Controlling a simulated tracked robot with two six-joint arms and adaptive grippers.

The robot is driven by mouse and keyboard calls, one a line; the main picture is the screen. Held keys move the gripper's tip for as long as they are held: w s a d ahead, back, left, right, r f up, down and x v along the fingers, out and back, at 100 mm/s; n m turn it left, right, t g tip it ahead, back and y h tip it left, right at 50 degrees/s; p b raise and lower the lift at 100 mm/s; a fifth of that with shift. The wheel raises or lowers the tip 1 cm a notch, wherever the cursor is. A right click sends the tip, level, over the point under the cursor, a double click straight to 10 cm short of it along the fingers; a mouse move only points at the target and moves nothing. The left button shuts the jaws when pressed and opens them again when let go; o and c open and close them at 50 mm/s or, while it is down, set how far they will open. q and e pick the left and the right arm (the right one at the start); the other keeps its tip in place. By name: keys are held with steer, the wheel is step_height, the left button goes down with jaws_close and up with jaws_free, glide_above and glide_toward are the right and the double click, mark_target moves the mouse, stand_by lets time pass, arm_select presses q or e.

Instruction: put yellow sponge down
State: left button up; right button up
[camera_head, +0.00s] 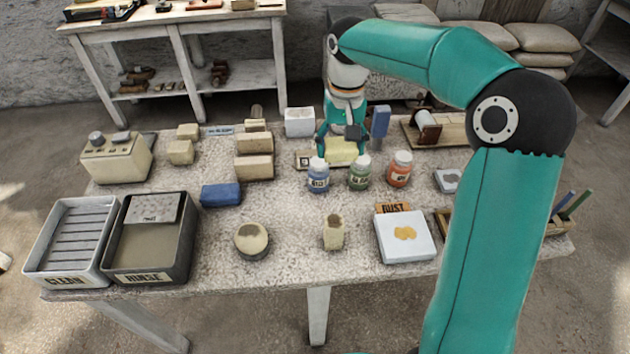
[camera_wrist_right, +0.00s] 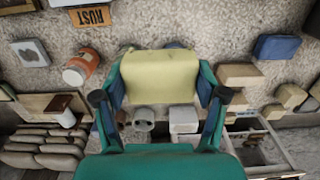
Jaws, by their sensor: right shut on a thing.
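The yellow sponge (camera_head: 342,152) is between the fingers of my right gripper (camera_head: 341,143), behind the blue and green bottles in the head view. In the right wrist view the sponge (camera_wrist_right: 160,76) fills the space between the two fingers of the right gripper (camera_wrist_right: 160,92), which is shut on it. The sponge lies level across the fingers. I cannot tell whether its underside touches the table (camera_head: 290,220) or hangs just above it. My left gripper is not in view.
Blue (camera_head: 318,176), green (camera_head: 360,172) and orange (camera_head: 399,169) bottles stand close in front of the sponge. A white block (camera_head: 299,122) is behind left, a blue sponge (camera_head: 221,195) further left. Rinse (camera_head: 150,277) and clean (camera_head: 66,280) trays sit front left.

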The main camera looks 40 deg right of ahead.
mark_target(338, 210)
steer(key=f, duration=1.9)
steer(key=shift+s+d+f+p, duration=0.1)
steer(key=shift+s+d+p, duration=0.05)
steer(key=shift+s+p, duration=0.2)
steer(key=o, duration=1)
step_height(338, 210, up, 12)
steer(key=shift+d+r+b, duration=0.1)
steer(key=shift+b, duration=0.2)
steer(key=shift+w, duration=0.1)
